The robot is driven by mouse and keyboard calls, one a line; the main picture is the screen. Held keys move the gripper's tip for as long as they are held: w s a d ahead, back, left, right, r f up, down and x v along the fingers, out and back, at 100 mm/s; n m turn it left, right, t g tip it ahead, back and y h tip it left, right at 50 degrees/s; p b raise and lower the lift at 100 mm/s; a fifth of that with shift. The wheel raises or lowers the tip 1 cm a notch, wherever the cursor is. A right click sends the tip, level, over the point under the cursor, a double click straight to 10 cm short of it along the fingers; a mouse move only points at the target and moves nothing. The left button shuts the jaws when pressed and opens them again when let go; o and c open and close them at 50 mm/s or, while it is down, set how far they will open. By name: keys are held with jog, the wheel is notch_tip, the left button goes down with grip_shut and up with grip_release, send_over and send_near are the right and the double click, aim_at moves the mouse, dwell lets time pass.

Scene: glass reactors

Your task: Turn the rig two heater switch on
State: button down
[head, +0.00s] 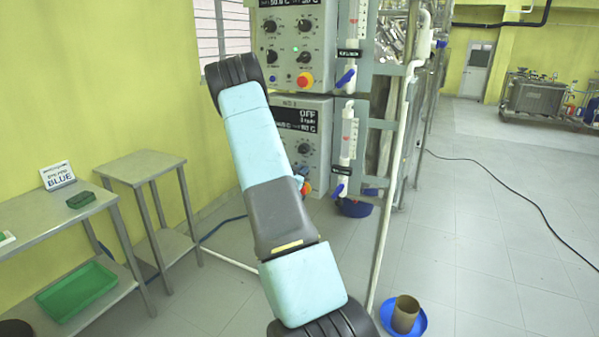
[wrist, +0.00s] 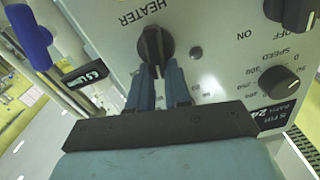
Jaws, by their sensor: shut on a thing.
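The heater switch (wrist: 154,46) is a black rotary knob beside the word HEATER, upside down in the wrist view, on a pale grey panel. My gripper (wrist: 161,74) has its two blue-grey fingers shut on the near end of this knob.
Beside the gripper are a speed knob (wrist: 280,81) and another black knob (wrist: 293,12) with ON and OFF marks. A blue-handled valve (wrist: 29,38) stands at the left. A similar upper box (head: 291,45) sits above. The floor at right is mostly clear, with a cable (head: 500,190).

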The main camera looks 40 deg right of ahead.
jog(key=m, duration=0.3)
jog(key=s+d+m, duration=0.1)
jog(key=shift+s+f+m, duration=0.1)
jog(key=shift+f+m, duration=0.05)
jog(key=shift+m, duration=0.15)
jog(key=shift+s+d+f+m, duration=0.1)
jog(key=shift+s+f+m, duration=0.05)
jog(key=shift+m, duration=0.7)
jog(key=shift+s+f+m, duration=0.1)
jog(key=shift+m, duration=0.8)
jog(key=shift+s+d+f+m, duration=0.1)
jog(key=shift+s+f+m, duration=0.05)
jog(key=shift+m, duration=0.7)
jog(key=c, duration=1.1)
grip_release()
jog(key=shift+s, duration=0.1)
jog(key=shift+o, duration=0.2)
jog(key=shift+a+f, duration=0.1)
jog(key=shift+a, duration=0.15)
jog(key=v, duration=1.3)
jog(key=shift+w+a, duration=0.2)
jog(key=shift+a, duration=0.3)
